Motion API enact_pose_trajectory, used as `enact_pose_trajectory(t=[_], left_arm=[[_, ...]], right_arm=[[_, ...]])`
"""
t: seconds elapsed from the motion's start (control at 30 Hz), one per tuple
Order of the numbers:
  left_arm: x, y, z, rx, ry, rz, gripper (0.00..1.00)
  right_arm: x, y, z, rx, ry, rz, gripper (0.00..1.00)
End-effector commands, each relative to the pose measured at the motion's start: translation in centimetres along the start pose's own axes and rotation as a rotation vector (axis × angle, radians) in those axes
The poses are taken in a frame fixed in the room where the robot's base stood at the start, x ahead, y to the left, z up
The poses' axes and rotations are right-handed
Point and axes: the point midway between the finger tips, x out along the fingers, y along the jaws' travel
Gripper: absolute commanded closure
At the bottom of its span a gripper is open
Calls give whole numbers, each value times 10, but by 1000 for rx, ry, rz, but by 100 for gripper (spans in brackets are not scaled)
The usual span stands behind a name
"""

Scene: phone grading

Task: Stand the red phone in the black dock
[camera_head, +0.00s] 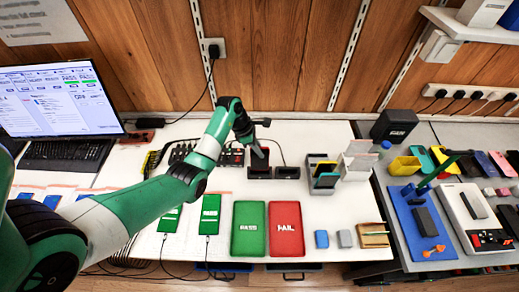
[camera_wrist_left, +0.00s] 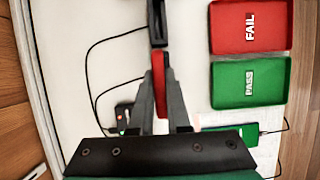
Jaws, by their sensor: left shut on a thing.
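My left gripper (camera_head: 259,153) is over a black dock (camera_head: 260,173) at the back middle of the white table. In the left wrist view my left gripper (camera_wrist_left: 160,95) is shut on the red phone (camera_wrist_left: 160,80), which shows edge-on as a narrow red strip between the fingers. A black dock part (camera_wrist_left: 157,22) lies just beyond the phone's far end in that view. Whether the phone sits in the slot or is just above it I cannot tell. In the head view the phone is mostly hidden by the gripper. My right gripper is out of view.
A smaller black block (camera_head: 287,173) is right of the dock. A green PASS tray (camera_head: 248,247) and red FAIL tray (camera_head: 286,248) lie in front. Green-screened phones (camera_head: 209,213) on cables lie left of them. A grey holder (camera_head: 322,181) stands to the right.

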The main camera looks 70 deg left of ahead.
Motion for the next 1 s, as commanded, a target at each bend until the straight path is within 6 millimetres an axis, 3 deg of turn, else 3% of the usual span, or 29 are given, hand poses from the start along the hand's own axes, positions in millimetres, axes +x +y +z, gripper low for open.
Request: enact_pose_trajectory(t=[1.0], left_arm=[[2,0,-1,1,0,0,100]], right_arm=[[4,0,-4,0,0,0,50]])
